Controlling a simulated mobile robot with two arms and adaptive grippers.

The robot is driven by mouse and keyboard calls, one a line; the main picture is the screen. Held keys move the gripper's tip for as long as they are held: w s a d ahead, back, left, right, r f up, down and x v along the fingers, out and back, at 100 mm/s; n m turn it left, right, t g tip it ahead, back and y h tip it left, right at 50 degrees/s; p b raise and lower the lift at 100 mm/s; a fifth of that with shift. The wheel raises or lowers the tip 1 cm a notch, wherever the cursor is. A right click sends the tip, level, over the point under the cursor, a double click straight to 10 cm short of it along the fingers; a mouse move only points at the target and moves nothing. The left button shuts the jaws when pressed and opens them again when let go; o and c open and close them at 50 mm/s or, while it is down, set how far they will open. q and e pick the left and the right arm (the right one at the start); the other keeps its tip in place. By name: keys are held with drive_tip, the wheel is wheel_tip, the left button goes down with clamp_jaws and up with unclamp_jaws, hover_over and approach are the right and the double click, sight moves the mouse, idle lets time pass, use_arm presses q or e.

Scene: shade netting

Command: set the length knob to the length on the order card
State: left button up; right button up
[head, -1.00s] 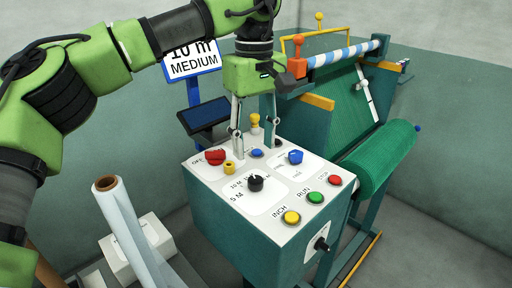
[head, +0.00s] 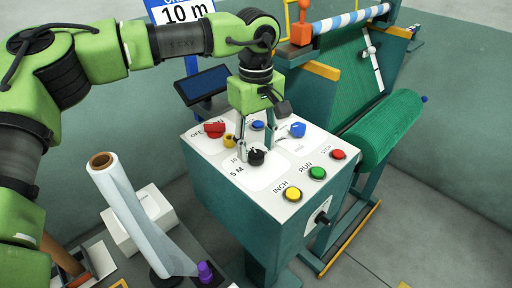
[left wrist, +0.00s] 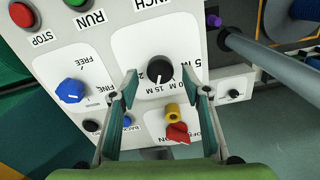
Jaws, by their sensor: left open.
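The length knob (head: 256,157) is a small black dial on the white top of the control box. It also shows in the left wrist view (left wrist: 160,69), with 5 M, 10 M and 15 M printed around it. Its white mark points toward the 10 M and 15 M lettering; the exact setting is too small to tell. My left gripper (head: 257,144) is open and points down over the knob, one finger on each side. In the left wrist view the knob lies between and beyond the fingertips, apart from them. The order card (head: 186,14) reads 10 m.
The box top (head: 265,190) also carries a red switch (head: 214,130), a yellow knob (head: 229,141), blue knobs and the yellow INCH (head: 293,194), green RUN (head: 317,173) and red STOP (head: 338,154) buttons. A dark screen (head: 203,84) stands behind. A green netting roll (head: 383,130) is at right.

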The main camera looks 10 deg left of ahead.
use_arm(q)
drive_tip(key=shift+f, duration=1)
drive_tip(key=c, duration=1.1)
use_arm(e)
drive_tip(key=shift+s+a+r, duration=0.15)
drive_tip(key=shift+s, duration=0.7)
